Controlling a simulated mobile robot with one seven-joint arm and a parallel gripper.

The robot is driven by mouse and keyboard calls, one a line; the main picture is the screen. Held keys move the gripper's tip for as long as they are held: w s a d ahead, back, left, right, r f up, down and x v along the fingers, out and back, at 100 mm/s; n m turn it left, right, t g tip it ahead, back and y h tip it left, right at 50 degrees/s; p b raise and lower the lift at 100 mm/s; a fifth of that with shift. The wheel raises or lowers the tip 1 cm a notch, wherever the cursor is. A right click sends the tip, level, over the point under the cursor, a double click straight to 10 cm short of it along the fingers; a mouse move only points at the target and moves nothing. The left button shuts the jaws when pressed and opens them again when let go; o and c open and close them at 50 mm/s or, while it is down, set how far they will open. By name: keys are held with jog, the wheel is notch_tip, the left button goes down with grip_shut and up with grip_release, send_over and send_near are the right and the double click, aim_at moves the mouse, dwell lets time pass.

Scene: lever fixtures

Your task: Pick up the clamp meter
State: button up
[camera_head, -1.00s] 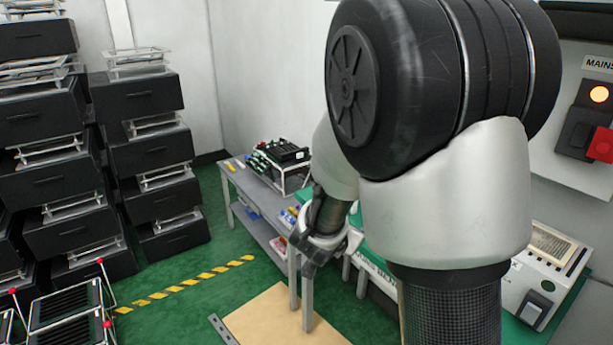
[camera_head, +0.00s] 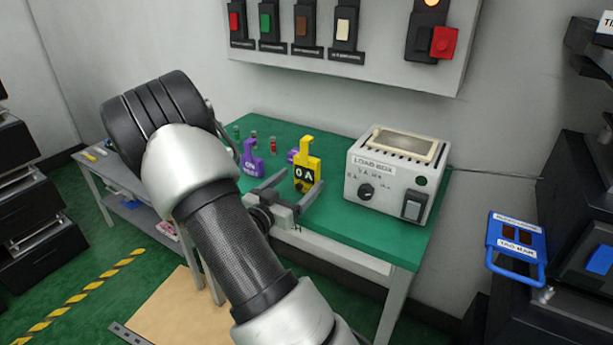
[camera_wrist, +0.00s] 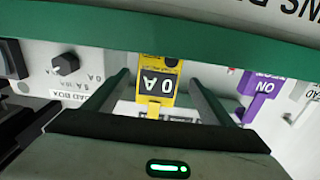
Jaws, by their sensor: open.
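The clamp meter, taken to be the yellow tool with a black face reading "0 A" (camera_head: 306,172), stands upright on the green bench top (camera_head: 347,236). In the wrist view the meter (camera_wrist: 158,84) appears upside down, between my two fingers. My gripper (camera_head: 303,178) is at the bench's front edge, open, with one finger on each side of the meter as seen. The fingers look apart from it in the wrist view (camera_wrist: 159,76), with a gap on both sides. How far the fingertips reach past its body is hard to tell.
A load box (camera_head: 396,178) stands close to the right. A purple device (camera_head: 251,158) marked "ON" stands to the left, with small cylinders (camera_head: 273,145) behind. A switch panel (camera_head: 340,60) hangs on the wall. A blue tagged handle (camera_head: 516,248) is at far right.

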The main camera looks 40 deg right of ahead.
aim_at(313, 171)
jog(key=shift+x, duration=1.15)
jog(key=x, duration=0.2)
jog(key=b+x, duration=0.1)
jog(key=x, duration=0.2)
jog(key=shift+s+d+f, duration=0.1)
jog(key=shift+s+f, duration=0.05)
jog(key=shift+f, duration=0.1)
jog(key=c, duration=1.3)
